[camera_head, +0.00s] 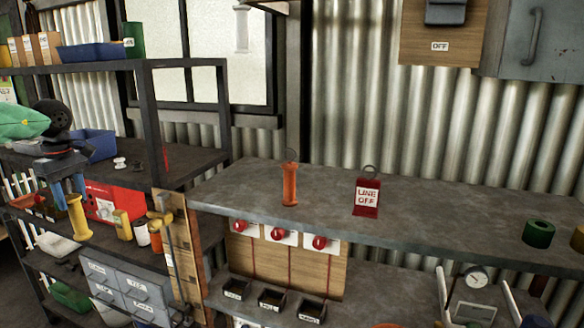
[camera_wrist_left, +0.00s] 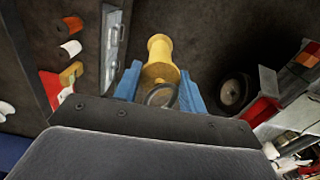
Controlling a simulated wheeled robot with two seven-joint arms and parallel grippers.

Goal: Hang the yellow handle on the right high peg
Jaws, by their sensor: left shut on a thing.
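My left gripper (camera_head: 70,190) is at the left of the head view, in front of the dark shelf. Its blue fingers are shut on the yellow handle (camera_head: 80,218), which hangs upright below them. In the left wrist view the yellow handle (camera_wrist_left: 161,58) points away between the blue fingertips (camera_wrist_left: 160,88), and its dark ring lies nearest the palm. A narrow upright wooden board (camera_head: 182,250) with metal fittings stands right of the handle. I cannot tell which fitting, if any, is the right high peg. My right gripper is not in view.
A grey bench (camera_head: 430,218) bears an orange handle (camera_head: 290,184), a red "LINE OFF" tag (camera_head: 367,196) and a green roll (camera_head: 538,233). A red box (camera_head: 115,202) and small cylinders crowd the left shelf. Grey drawers (camera_head: 130,290) stand below.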

